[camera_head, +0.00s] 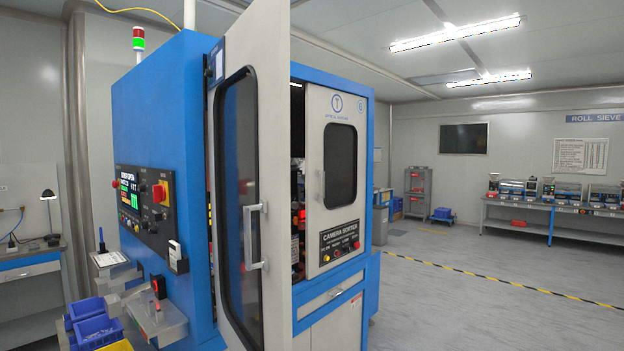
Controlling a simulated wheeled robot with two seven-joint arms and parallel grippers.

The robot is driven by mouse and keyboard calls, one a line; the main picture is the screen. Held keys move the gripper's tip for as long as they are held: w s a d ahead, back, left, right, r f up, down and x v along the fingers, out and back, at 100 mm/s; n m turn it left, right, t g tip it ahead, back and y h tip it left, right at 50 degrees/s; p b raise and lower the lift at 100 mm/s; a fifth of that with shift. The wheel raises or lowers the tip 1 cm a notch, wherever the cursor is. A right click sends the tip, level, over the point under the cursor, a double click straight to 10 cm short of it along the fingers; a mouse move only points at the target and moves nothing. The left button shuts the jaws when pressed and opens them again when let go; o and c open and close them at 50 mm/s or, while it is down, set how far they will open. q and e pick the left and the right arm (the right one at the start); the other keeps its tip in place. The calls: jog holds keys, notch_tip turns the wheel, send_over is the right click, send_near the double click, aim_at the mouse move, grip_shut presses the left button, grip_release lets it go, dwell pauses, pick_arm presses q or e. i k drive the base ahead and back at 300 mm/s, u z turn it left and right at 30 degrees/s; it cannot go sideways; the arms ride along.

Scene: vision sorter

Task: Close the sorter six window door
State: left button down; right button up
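The blue and white camera sorter (160,100) stands in the left and middle of the head view, marked with a 6 at its top right. Its near window door (275,80) is swung open toward me. This door is grey-white with a tall dark window (240,200) and a vertical pale handle (254,236). A second door (318,110) with a smaller dark window sits flat in the front and looks shut. Between the two doors a dark gap (297,160) shows part of the inside. Neither of my grippers is in view.
A control panel (145,210) with a red knob is on the sorter's left side. Below it, blue bins (88,325) and a metal chute stick out. Open grey floor (480,290) with a yellow-black line lies to the right. A bench (560,215) stands far right.

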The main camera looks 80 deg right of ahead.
aim_at(248, 87)
jog(key=z, duration=2.15)
jog(key=i, duration=1)
jog(key=z, duration=2.25)
jog(key=k, duration=1.2)
jog(key=u, duration=2.1)
